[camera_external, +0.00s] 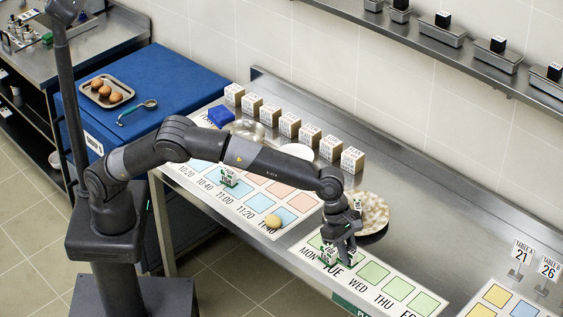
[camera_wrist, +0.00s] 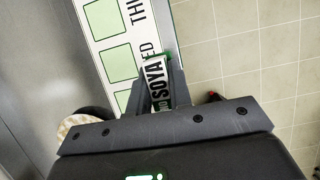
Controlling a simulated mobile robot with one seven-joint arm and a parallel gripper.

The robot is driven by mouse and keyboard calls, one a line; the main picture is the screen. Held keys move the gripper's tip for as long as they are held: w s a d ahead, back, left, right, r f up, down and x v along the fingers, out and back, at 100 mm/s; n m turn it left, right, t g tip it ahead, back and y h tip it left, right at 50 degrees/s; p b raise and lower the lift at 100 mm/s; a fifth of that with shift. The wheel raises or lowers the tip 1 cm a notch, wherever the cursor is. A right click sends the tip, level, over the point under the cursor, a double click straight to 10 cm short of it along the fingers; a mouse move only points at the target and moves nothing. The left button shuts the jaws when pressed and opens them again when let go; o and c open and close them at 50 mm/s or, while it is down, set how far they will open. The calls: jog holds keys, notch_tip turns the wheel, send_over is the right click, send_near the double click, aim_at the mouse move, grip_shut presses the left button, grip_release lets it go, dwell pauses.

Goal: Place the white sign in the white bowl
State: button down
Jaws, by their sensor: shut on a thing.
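My gripper (camera_external: 344,249) is low over the day-label board and shut on a small sign (camera_external: 328,254) with green edging. In the wrist view, the sign (camera_wrist: 157,80) shows black and white faces lettered SOYA, between the fingers of my gripper (camera_wrist: 161,86). I cannot tell whether the sign touches the board. A white round thing (camera_external: 297,151), perhaps the white bowl, stands behind my forearm, which partly hides it. Two white table signs, 21 (camera_external: 521,251) and 26 (camera_external: 548,268), stand at the right.
A round dish with cream-coloured contents (camera_external: 364,213) is just behind my gripper. Several white boxes (camera_external: 290,125) line the counter's back. A time-label board (camera_external: 252,212) holds a green-based sign (camera_external: 228,177) and a yellowish ball (camera_external: 273,221). Bare steel lies right of the dish.

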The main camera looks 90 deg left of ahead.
aim_at(294, 148)
jog(key=s+a+m+g+h, duration=0.1)
jog(key=a+m, duration=0.1)
jog(key=a, duration=1)
jog(key=s+a+m, duration=0.2)
jog(key=a, duration=0.9)
jog(key=s+a+m+g, duration=0.1)
jog(key=s+a+m, duration=0.2)
jog(key=s+a, duration=0.5)
jog(key=s+a+m+g, duration=0.15)
jog(key=s+a, duration=0.25)
jog(key=a, duration=0.7)
jog(key=shift+m, duration=0.25)
jog(key=a+f, duration=0.2)
jog(key=a, duration=0.1)
jog(key=w+a+f, duration=0.1)
jog(key=a, duration=0.3)
jog(key=w+a+f, duration=0.1)
jog(key=a+f, duration=0.1)
jog(key=a, duration=0.2)
jog(key=shift+w+f, duration=0.15)
jog(key=shift+f, duration=0.2)
jog(key=shift+a+f, duration=0.2)
jog(key=shift+f, duration=1.95)
